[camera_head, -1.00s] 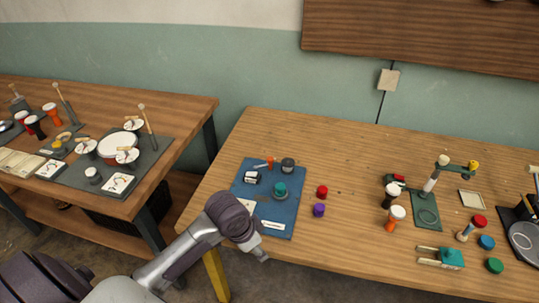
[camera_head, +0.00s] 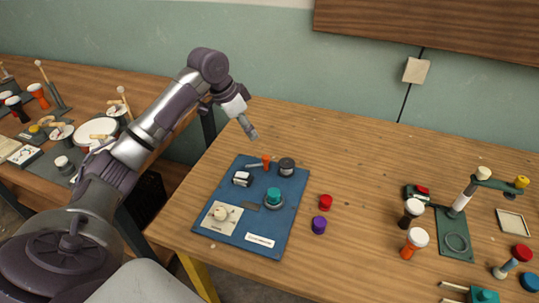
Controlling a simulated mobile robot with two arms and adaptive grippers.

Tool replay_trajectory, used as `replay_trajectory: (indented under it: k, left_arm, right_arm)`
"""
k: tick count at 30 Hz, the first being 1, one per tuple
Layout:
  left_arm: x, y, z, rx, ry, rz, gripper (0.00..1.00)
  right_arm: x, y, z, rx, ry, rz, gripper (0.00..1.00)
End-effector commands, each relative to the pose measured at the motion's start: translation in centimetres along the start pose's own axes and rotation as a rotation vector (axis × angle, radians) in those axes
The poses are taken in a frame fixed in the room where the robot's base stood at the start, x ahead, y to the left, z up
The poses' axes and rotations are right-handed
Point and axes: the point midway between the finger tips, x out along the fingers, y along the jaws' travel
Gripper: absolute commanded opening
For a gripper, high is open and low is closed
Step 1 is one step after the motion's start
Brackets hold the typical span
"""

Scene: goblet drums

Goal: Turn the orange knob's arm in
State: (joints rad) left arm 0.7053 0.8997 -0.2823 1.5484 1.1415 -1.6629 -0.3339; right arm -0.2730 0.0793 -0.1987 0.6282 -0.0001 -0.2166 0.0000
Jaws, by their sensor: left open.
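My left gripper (camera_head: 254,134) hangs above and behind the knob, near the back left edge of the table, pointing down. It is open, with nothing seen between its fingers, and apart from the knob. My right gripper is out of view.
Beside the knob on the mat are a dark grey round part (camera_head: 287,168), a teal knob (camera_head: 273,196), a small white-and-black block (camera_head: 241,179) and a cream dial plate (camera_head: 219,216). A red cap (camera_head: 326,202) and a purple cap (camera_head: 319,225) stand right of the mat.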

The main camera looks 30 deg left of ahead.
Motion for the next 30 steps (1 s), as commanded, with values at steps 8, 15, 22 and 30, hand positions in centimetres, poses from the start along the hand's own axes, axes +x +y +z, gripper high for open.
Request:
replay_trajectory:
  k: [8, 15, 22, 30]
  left_arm:
    - [5.3, 0.2, 0.0, 0.0, -0.004, 0.005, 0.51]
    - [10.2, 0.2, 0.0, 0.0, -0.003, 0.004, 0.51]
    - [12.6, 0.1, 0.0, 0.0, -0.002, 0.001, 0.51]
    - [13.1, 0.1, 0.0, 0.002, -0.001, -0.001, 0.51]
  right_arm:
    - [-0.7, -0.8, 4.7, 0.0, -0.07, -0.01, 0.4]
    - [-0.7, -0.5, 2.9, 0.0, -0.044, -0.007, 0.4]
    - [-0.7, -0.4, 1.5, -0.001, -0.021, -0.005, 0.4]
    - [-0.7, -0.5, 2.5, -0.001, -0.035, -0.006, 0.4]
